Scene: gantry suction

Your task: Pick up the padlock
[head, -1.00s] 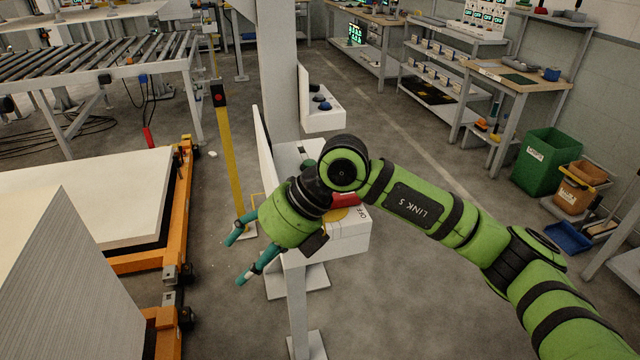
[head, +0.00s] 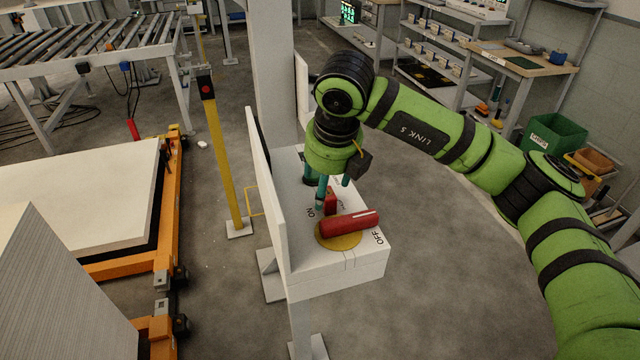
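A small red block-like thing, which looks like the padlock (head: 331,199), stands on the white switch box beside the red handle (head: 350,222). My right gripper (head: 333,195) points down over the box. Its teal fingers are apart, one at the left side of the padlock and the other further back to the right. I cannot tell whether either finger touches it. The gripper body partly hides the area behind the padlock. My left gripper is not in view.
The red handle lies across a yellow disc (head: 340,242) between ON and OFF marks on the white box (head: 335,283). An upright white panel (head: 268,205) borders the box on the left. A grey column (head: 278,90) rises behind. A yellow post (head: 223,150) stands left.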

